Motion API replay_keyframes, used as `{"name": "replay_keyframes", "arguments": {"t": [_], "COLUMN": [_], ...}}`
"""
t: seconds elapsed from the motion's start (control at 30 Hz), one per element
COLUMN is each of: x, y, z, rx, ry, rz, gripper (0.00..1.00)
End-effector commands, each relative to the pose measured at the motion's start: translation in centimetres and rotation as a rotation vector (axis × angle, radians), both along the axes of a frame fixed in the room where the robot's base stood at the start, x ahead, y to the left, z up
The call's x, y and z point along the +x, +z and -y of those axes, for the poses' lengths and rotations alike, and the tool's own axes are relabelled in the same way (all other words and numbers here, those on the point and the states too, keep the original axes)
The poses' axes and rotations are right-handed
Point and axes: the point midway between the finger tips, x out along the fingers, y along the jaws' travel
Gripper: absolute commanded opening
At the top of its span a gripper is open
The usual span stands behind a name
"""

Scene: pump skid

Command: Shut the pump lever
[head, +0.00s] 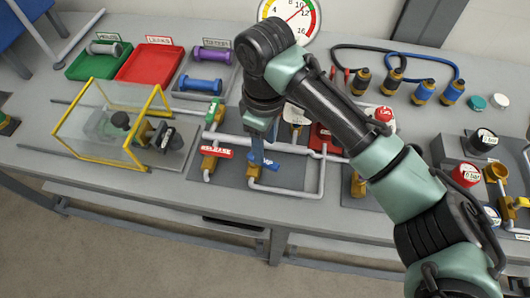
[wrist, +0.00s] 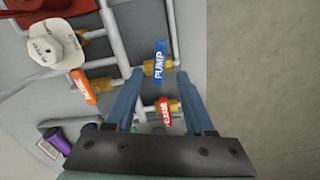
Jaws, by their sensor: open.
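The pump lever (head: 264,161) is a blue handle on a brass valve at the front of the grey pipe panel. In the wrist view the lever (wrist: 160,61) reads PUMP and points up the picture, looking crosswise to the short pipe through its valve. My gripper (head: 258,150) is over the lever, pointing down, and partly hides that area in the head view. In the wrist view its two blue fingers (wrist: 160,74) are apart, with the lever lying between or just beyond their tips. I cannot tell whether they touch it.
A red RELEASE lever (head: 217,152) sits beside it on the left. An orange lever (wrist: 83,88) and a white tag (wrist: 54,44) are near in the wrist view. A yellow-framed clear box (head: 110,120) stands farther left. The bench's front strip is clear.

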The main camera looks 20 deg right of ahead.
Motion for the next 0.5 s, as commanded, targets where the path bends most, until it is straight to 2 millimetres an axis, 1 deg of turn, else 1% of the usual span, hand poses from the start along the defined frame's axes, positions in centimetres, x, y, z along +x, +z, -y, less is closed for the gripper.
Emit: {"name": "replay_keyframes", "arguments": {"t": [0.03,0.1,0.2,0.33,0.5], "x": [-0.1,0.0,0.0,0.0,0.0], "y": [-1.0,-2.2,-3.7,-4.8,-5.3], "z": [0.1,0.0,0.0,0.0,0.0], "rx": [0.000,-0.001,0.000,0.000,-0.001], "ry": [-0.002,-0.002,-0.002,-0.001,-0.001], "rz": [-0.003,-0.002,-0.001,0.000,0.002], "gripper": [0.54,0.54,0.54,0.54,0.54]}}
